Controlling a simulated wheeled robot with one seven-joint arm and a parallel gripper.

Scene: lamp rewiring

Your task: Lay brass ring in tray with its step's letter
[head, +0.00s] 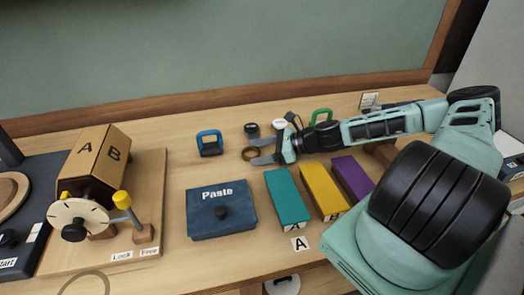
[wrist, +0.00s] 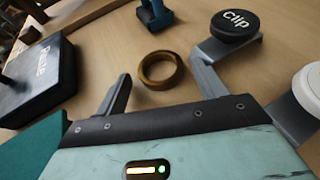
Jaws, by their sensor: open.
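The brass ring (head: 249,158) lies flat on the wooden bench, left of my gripper (head: 265,151); it also shows in the wrist view (wrist: 160,84). My gripper is open and empty, with the ring just ahead of and between its fingertips, apart from both. Teal (head: 288,200), yellow (head: 323,192) and purple (head: 352,177) long boxes stand in front of my arm. A card reading A (head: 300,243) lies before the teal one; I cannot tell whether they are the trays. A hexagonal drum (head: 98,155) on the left shows letters A and B.
A blue "Paste" box (head: 221,210) with a black knob stands left of the teal box. A blue clamp-like piece (head: 209,143) stands behind it. A black "clip" knob (wrist: 234,24) and a white knob (wrist: 309,88) are close beside my gripper's right finger.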

